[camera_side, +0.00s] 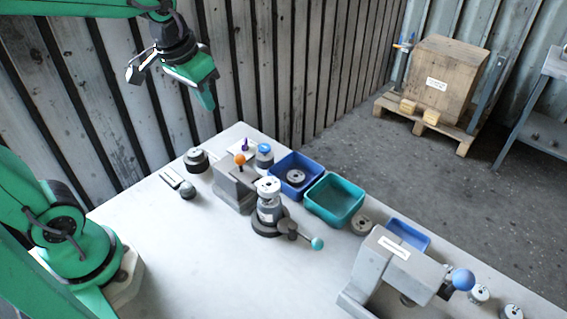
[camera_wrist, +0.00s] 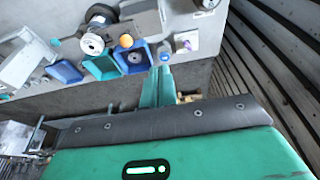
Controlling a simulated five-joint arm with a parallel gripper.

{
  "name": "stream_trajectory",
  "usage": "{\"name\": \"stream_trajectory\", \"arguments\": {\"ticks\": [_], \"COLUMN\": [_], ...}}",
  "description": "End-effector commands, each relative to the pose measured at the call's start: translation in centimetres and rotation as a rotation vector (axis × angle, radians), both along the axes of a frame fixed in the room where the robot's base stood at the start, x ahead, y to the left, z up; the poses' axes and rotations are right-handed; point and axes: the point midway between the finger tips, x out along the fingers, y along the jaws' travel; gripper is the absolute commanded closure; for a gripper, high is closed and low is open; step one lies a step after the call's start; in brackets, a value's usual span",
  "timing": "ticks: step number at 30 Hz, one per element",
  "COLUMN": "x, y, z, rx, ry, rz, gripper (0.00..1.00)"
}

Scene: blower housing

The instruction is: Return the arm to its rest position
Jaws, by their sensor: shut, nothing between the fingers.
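My gripper (camera_side: 207,100) is raised in the upper left of the side view, high above the table's far left part and in front of the plank wall. Its green fingers point down, are shut and hold nothing. In the wrist view the closed fingers (camera_wrist: 156,88) stand out from the green gripper body and overlap the edge of the table. My arm reaches in from the left, with its base at the table's lower left corner. Nothing touches the gripper.
The pale table (camera_side: 190,270) bears a grey fixture with an orange knob (camera_side: 239,159), a round clamp with a teal-tipped handle (camera_side: 268,205), a blue bin (camera_side: 312,160), a teal bin (camera_side: 335,221) and a grey press (camera_side: 385,270). A crate on a pallet (camera_side: 440,75) stands behind. The air around the gripper is clear.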

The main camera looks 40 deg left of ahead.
Motion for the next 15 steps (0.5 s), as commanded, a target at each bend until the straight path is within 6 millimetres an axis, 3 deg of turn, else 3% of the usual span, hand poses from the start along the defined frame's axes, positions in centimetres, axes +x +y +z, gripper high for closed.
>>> {"name": "stream_trajectory", "arguments": {"ticks": [15], "x": [-8.3], "y": [0.1], "z": [0.5], "rx": [0.001], "ry": [-0.161], "rz": [0.000], "gripper": [1.00]}}
